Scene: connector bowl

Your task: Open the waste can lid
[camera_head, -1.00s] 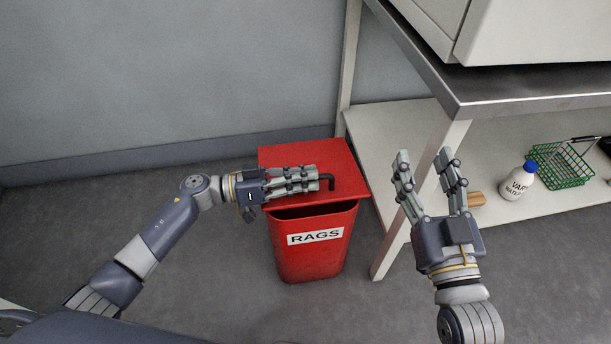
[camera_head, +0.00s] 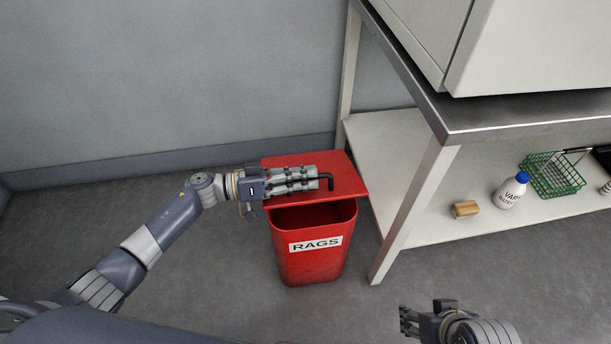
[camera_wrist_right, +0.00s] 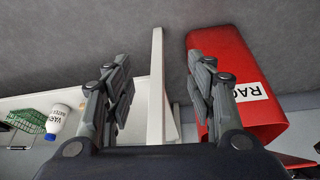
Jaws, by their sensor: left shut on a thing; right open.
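The red waste can (camera_head: 309,262) with a "RAGS" label stands on the floor left of the shelf. Its flat red lid (camera_head: 346,190) is set back and raised above the front rim, leaving a dark gap at the front. A black bent handle (camera_head: 329,179) sticks out on top of the lid. My left gripper (camera_head: 312,178) reaches in from the left and is shut on the handle; the fingers hide most of it. My right gripper (camera_head: 415,322) is low at the bottom edge, away from the can. In the right wrist view its fingers (camera_wrist_right: 160,85) are spread and empty.
A metal-topped table (camera_head: 520,122) with a white cabinet (camera_head: 540,45) stands to the right. Its lower shelf (camera_head: 430,230) holds a wooden block (camera_head: 466,209), a white bottle with a blue cap (camera_head: 511,192) and a green basket (camera_head: 555,175). Floor in front is clear.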

